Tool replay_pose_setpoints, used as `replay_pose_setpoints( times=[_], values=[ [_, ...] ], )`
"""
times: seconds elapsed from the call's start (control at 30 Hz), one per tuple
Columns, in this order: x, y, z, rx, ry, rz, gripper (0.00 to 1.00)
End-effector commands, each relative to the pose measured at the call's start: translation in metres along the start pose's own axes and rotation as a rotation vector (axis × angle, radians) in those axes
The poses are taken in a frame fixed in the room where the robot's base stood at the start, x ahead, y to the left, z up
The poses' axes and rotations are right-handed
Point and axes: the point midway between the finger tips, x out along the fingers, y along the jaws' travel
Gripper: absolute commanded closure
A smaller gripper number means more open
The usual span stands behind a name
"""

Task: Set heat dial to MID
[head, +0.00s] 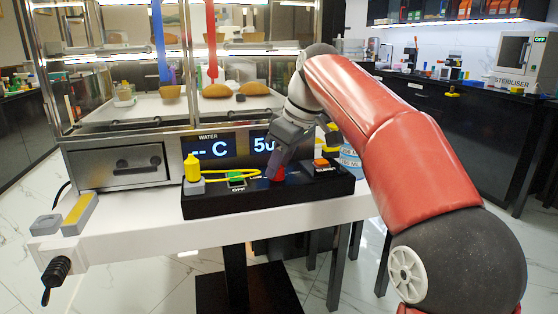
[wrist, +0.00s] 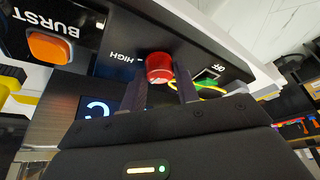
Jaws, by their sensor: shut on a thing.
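The heat dial is a red round knob (head: 277,176) on the sloped black control panel (head: 220,208), low in the head view's middle. It also shows in the wrist view (wrist: 159,67), between my two dark fingers. My gripper (head: 279,162) reaches down onto it from above and is shut on it; the gripper also shows in the wrist view (wrist: 161,88). No MID mark or dial pointer is readable.
An orange BURST button (head: 321,164) sits close right of the dial. A green switch (head: 236,179) marked OFF and a yellow plug (head: 192,167) with a yellow cord sit left. Blue displays (head: 208,147) stand behind. A glass cabinet (head: 120,60) rises at the back left.

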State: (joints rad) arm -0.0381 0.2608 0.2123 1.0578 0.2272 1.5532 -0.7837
Motion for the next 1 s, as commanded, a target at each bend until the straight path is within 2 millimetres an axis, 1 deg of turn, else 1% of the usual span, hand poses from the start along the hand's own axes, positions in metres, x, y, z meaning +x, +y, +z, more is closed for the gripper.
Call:
replay_pose_setpoints(
  times=[0.2, 0.4, 0.97, 1.0],
  values=[
    [-0.0003, 0.0016, -0.0005, -0.114, 0.002, -0.046, 0.92],
    [-0.0003, 0.0016, -0.0007, -0.175, 0.002, -0.071, 0.92],
    [-0.0006, 0.0016, -0.0005, -0.199, 0.001, -0.08, 0.92],
    [-0.0006, 0.0016, -0.0005, -0.199, 0.001, -0.08, 0.64]
  ],
)
